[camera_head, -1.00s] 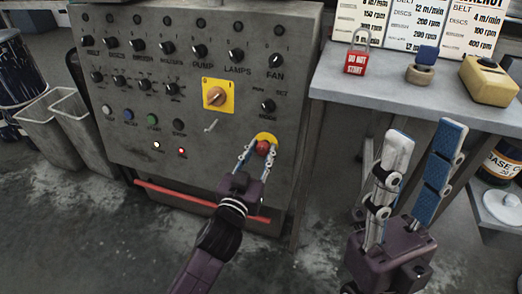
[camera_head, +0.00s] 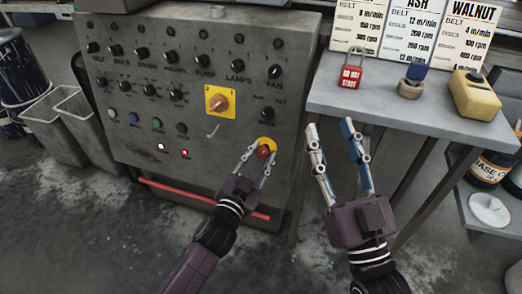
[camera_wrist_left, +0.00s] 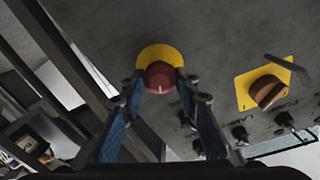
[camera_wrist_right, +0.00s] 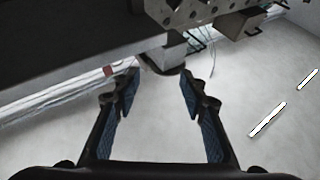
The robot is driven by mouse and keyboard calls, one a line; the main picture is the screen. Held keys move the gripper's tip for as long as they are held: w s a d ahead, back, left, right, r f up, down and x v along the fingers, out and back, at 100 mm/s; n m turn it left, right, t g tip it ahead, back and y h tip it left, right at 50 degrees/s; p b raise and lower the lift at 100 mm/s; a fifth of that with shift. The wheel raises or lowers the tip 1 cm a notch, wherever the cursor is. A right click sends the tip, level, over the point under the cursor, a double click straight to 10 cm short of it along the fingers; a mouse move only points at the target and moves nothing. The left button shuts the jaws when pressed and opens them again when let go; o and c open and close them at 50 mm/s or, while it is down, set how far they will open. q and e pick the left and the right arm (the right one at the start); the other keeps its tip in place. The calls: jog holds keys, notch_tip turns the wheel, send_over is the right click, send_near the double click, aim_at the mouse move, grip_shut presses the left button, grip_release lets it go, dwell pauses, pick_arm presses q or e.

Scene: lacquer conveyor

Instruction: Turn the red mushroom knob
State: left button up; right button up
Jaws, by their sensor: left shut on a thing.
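The red mushroom knob (camera_head: 263,151) sits on a yellow round plate at the lower right of the grey control panel (camera_head: 120,135). My left gripper (camera_head: 257,158) has its two fingers on either side of the knob and is shut on it. In the left wrist view the red knob (camera_wrist_left: 159,77) shows between the fingertips, with a pale mark on its face. My right gripper (camera_head: 338,130) is open and empty in front of the side table. In the right wrist view its fingers (camera_wrist_right: 160,95) are apart with nothing between them.
A yellow plate with an orange rotary switch (camera_head: 219,101) is up and left of the knob. Black knobs and coloured buttons fill the panel. A red bar (camera_head: 200,198) runs below. The side table (camera_head: 400,105) holds a red padlock (camera_head: 351,77), a stamp and a yellow box.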

pick_arm(q)
jog(key=shift+m+g+h+p, duration=0.3)
jog(key=shift+m+p, duration=0.75)
jog(key=shift+m, duration=0.15)
pick_arm(e)
notch_tip(320, 180, down, 14)
jog(key=w+d+g+h, duration=0.1)
jog(key=g+h, duration=0.1)
jog(key=g, duration=0.5)
jog(key=shift+w+d+h, duration=0.2)
jog(key=shift+w+h, duration=0.1)
jog(key=shift+r, duration=0.1)
pick_arm(q)
jog(key=o, duration=1.1)
jog(key=shift+s, duration=0.1)
jog(key=v, duration=1.2)
